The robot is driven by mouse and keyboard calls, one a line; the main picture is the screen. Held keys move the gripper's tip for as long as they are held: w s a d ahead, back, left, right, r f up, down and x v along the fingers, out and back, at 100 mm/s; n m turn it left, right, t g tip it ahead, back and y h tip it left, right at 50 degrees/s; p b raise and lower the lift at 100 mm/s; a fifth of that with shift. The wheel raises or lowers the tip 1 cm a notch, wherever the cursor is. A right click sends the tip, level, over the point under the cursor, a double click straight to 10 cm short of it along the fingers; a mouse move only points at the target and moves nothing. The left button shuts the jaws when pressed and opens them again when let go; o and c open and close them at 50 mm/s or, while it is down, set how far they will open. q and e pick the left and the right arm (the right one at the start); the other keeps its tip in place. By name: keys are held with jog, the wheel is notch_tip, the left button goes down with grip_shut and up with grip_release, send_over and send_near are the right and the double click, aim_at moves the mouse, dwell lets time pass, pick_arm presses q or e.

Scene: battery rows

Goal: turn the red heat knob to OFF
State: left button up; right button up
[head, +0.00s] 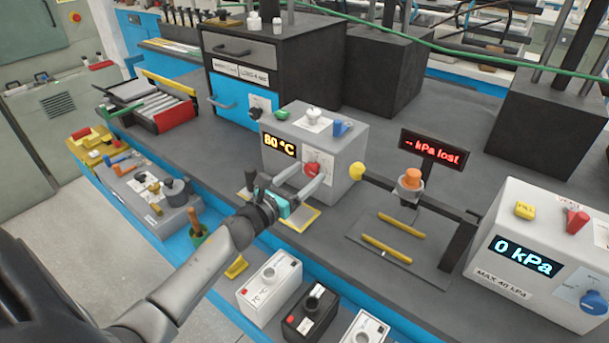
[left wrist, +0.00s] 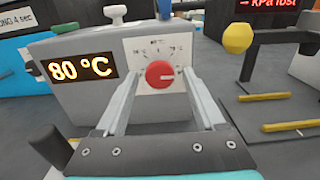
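The red heat knob (head: 312,169) is on the front of a grey box (head: 345,150) whose display reads 80 °C. In the left wrist view the knob (left wrist: 159,74) sits on a white dial plate (left wrist: 158,50). A pale mark on the knob points right; the small dial labels are too blurred to read surely. My left gripper (head: 298,182) is in front of the box, its fingers reaching toward the plate. In the left wrist view its fingertips (left wrist: 161,78) stand on either side of the knob, with visible gaps. My right gripper is not in view.
A yellow ball-shaped knob (head: 356,171) projects at the box's right. A white knob (head: 314,115) and a blue part (head: 342,128) are on top. A dark upright handle (head: 250,179) stands left of the gripper. Labelled battery-like boxes (head: 269,283) stand along the front edge.

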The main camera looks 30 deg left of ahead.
pick_arm(q)
grip_shut()
dwell(0.3)
